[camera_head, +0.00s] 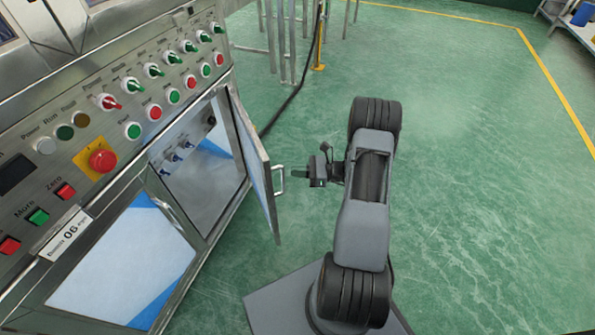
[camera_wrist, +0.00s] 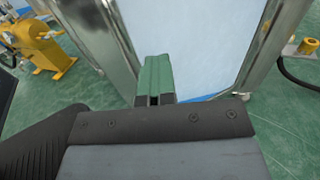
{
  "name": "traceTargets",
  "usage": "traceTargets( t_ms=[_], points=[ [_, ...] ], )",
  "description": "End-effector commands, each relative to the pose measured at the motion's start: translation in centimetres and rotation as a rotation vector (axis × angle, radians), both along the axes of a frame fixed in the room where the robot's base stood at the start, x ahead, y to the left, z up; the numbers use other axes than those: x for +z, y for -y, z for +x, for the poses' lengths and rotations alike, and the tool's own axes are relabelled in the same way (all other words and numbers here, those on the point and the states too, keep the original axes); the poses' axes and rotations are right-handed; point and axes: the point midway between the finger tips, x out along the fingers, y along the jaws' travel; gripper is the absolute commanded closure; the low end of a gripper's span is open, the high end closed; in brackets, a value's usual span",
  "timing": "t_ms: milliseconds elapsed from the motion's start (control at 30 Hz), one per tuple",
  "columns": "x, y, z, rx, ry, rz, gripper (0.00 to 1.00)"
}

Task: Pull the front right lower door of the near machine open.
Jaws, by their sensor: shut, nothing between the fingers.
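The near machine's front right lower door (camera_head: 257,165) stands open, swung out from the front with a gap showing the compartment (camera_head: 200,165) behind it. It has a metal frame and a pale panel. Its bar handle (camera_head: 280,181) sticks out on the right side. My gripper (camera_head: 291,172) is beside the handle, at the door's right; whether it touches the handle is unclear. In the wrist view, the green fingers (camera_wrist: 157,76) are together and empty, in front of the door's pale panel (camera_wrist: 190,45). The handle cannot be made out in that view.
The control panel (camera_head: 120,110) with buttons and knobs is above the doors. A second lower door (camera_head: 125,262) on the left is shut. A black cable (camera_head: 295,95) and metal posts stand behind. Green floor (camera_head: 470,150) to the right is clear.

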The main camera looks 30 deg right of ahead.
Motion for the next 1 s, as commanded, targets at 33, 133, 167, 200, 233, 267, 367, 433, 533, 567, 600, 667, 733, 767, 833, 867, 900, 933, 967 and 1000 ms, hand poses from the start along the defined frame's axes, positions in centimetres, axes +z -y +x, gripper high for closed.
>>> traceTargets(
  t_ms=[33,133,167,200,233,267,367,433,533,567,600,667,733,767,833,867,900,933,967,1000],
  points=[
    [0.0,0.0,0.0,0.0,0.0,0.0,1.0],
    [0.0,0.0,0.0,0.0,0.0,0.0,1.0],
    [0.0,0.0,0.0,0.0,0.0,0.0,1.0],
    [0.0,0.0,0.0,0.0,0.0,0.0,1.0],
    [0.0,0.0,0.0,0.0,0.0,0.0,1.0],
    [0.0,0.0,0.0,0.0,0.0,0.0,1.0],
    [0.0,0.0,0.0,0.0,0.0,0.0,1.0],
    [0.0,0.0,0.0,0.0,0.0,0.0,1.0],
    [0.0,0.0,0.0,0.0,0.0,0.0,1.0],
    [0.0,0.0,0.0,0.0,0.0,0.0,1.0],
    [0.0,0.0,0.0,0.0,0.0,0.0,1.0],
    [0.0,0.0,0.0,0.0,0.0,0.0,1.0],
    [0.0,0.0,0.0,0.0,0.0,0.0,0.96],
    [0.0,0.0,0.0,0.0,0.0,0.0,0.93],
    [0.0,0.0,0.0,0.0,0.0,0.0,0.86],
    [0.0,0.0,0.0,0.0,0.0,0.0,0.83],
    [0.0,0.0,0.0,0.0,0.0,0.0,0.8],
    [0.0,0.0,0.0,0.0,0.0,0.0,0.77],
    [0.0,0.0,0.0,0.0,0.0,0.0,0.74],
    [0.0,0.0,0.0,0.0,0.0,0.0,0.7]
  ],
)
